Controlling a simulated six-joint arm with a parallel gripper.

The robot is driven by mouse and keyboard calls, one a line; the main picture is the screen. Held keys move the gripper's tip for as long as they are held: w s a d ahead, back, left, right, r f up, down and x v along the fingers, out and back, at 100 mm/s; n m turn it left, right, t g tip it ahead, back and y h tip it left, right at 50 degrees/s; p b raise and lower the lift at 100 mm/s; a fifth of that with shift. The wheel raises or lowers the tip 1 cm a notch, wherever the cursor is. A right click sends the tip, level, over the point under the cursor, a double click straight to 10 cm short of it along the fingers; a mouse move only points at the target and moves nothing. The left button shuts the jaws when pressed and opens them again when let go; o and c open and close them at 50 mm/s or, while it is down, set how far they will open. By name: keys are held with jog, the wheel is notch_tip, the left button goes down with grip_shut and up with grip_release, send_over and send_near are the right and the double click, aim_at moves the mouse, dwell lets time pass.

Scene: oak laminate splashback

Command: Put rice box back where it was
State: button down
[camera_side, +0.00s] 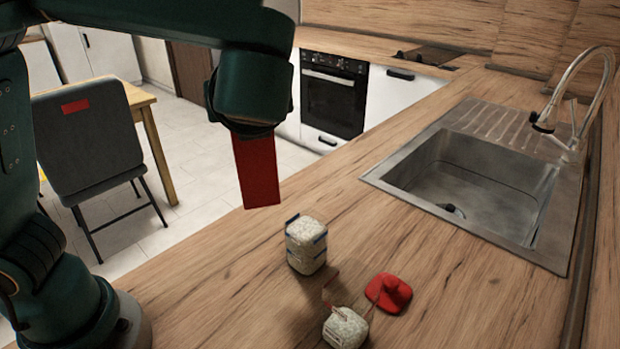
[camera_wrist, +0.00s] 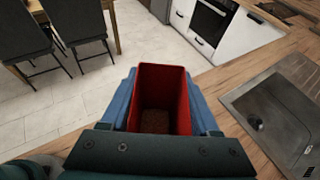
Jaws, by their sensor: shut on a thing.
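The rice box appears to be the tall red box (camera_side: 257,172), which hangs below my wrist in the side view. My gripper (camera_wrist: 160,98) is shut on it, with blue fingers on its left and right sides in the wrist view. The red box (camera_wrist: 162,74) is open at the top there, with a brownish, grainy surface deep inside. In the side view it is held in the air near the counter's left edge, and my wrist hides its top. A red lid-like piece with a knob (camera_side: 388,293) lies on the wooden counter (camera_side: 440,265).
Two stacked pale containers with blue edges (camera_side: 306,244) stand on the counter below and right of the box. Another pale container (camera_side: 344,328) is in front. A sink (camera_side: 470,185) with a tap (camera_side: 580,85) is at the right. Chairs (camera_side: 85,135) stand at the left.

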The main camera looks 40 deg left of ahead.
jog(key=s+a+f+n+g+y, duration=0.1)
jog(key=s+a+f+n+g, duration=0.2)
jog(key=s+a, duration=0.45)
jog(key=s+a+f+n+g+y, duration=0.1)
jog(key=s+a+f+n+g, duration=0.2)
jog(key=s+a, duration=0.45)
jog(key=w+d+f+g, duration=0.1)
jog(key=w+d+f, duration=0.6)
jog(key=w+f, duration=0.2)
jog(key=shift+w+f, duration=0.2)
jog(key=shift+w, duration=0.3)
jog(key=shift+f, duration=0.1)
jog(key=shift+c, duration=0.6)
grip_release()
